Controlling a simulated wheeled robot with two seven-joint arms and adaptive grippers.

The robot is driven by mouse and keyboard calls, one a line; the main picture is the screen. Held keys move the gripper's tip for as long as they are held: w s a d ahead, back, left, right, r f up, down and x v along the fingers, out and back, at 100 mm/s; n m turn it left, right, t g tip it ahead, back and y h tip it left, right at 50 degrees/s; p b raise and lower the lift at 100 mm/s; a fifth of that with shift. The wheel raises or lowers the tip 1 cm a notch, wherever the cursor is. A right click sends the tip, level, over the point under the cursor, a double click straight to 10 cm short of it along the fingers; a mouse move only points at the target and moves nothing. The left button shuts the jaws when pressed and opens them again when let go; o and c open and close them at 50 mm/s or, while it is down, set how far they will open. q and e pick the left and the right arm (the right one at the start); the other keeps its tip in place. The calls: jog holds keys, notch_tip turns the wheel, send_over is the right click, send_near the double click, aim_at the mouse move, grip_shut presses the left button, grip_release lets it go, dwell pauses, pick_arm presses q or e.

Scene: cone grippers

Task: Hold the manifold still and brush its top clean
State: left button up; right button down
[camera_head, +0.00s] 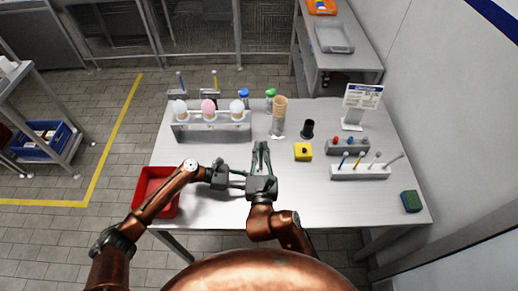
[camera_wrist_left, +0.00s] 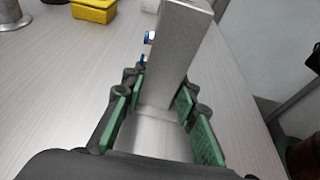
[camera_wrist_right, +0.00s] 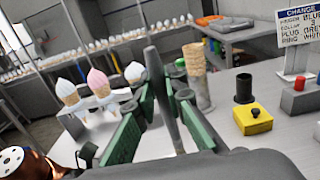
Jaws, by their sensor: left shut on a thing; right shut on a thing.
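The manifold looks like a plain grey metal block (camera_wrist_left: 178,50) in the left wrist view. My left gripper (camera_wrist_left: 160,110) is shut on it, with a green pad on each side. In the head view my left gripper (camera_head: 240,180) is low over the table's front middle, and the block is hardly visible there. My right gripper (camera_head: 262,150) is just right of it, pointing to the back. It is shut on a slim grey rod (camera_wrist_right: 163,90), which seems to be the brush. Its bristles cannot be made out, nor whether it touches the block.
A red bin (camera_head: 147,184) stands at the table's left edge. Behind are a cone rack (camera_head: 213,133), stacked cones (camera_head: 279,115), a yellow box (camera_head: 303,152) and a black cup (camera_head: 307,129). A tool rack (camera_head: 360,173) and a green-blue block (camera_head: 411,201) are right. The front right is clear.

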aim_at(261, 142)
jog(key=shift+r, duration=3)
pick_arm(q)
jog(key=o, duration=1.5)
jog(key=shift+o, duration=0.7)
jog(key=o, duration=0.4)
